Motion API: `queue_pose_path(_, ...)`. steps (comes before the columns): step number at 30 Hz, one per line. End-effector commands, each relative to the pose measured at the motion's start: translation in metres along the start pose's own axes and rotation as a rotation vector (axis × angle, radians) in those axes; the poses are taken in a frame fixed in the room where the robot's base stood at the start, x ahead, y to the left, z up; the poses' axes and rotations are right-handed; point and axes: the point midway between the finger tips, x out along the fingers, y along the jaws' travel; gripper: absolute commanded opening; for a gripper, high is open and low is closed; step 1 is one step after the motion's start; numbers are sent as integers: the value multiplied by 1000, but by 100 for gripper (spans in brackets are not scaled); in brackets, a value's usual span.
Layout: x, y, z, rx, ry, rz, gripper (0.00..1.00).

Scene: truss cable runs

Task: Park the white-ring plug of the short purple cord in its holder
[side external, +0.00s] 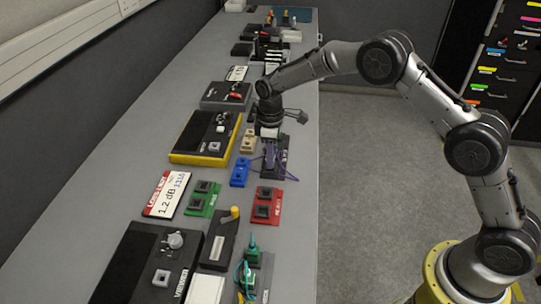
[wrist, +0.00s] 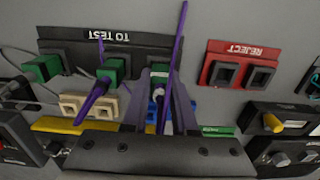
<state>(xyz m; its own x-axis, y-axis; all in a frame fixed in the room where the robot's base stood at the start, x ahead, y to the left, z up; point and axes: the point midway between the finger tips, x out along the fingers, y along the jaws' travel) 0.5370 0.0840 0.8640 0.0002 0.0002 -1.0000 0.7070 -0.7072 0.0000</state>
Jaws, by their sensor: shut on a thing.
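My gripper (wrist: 161,88) is shut on a plug of the purple cord (wrist: 176,45); the fingers hide most of the plug, and its ring colour is hard to make out. The cord rises from between the fingers in the wrist view. Another purple length (wrist: 93,102) comes from a green plug (wrist: 112,69) in the black TO TEST holder (wrist: 160,47). In the side view my gripper (side external: 270,146) is low over the black holder (side external: 280,170), and purple cord (side external: 285,172) loops beside it. Whether the held plug touches a socket cannot be told.
A beige two-socket holder (side external: 248,141) and a blue one (side external: 240,173) stand beside the black holder. The red REJECT holder (side external: 266,205) has two visible sockets. A green holder (side external: 202,198), a yellow-edged box (side external: 206,137) and a loss label card (side external: 167,194) lie left. Bench edge is right.

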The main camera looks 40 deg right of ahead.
Motion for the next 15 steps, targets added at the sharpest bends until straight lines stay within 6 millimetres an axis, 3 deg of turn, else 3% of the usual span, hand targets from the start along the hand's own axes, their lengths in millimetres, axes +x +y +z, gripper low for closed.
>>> queue_pose_path(15,6,0,0,0,0,0,0)
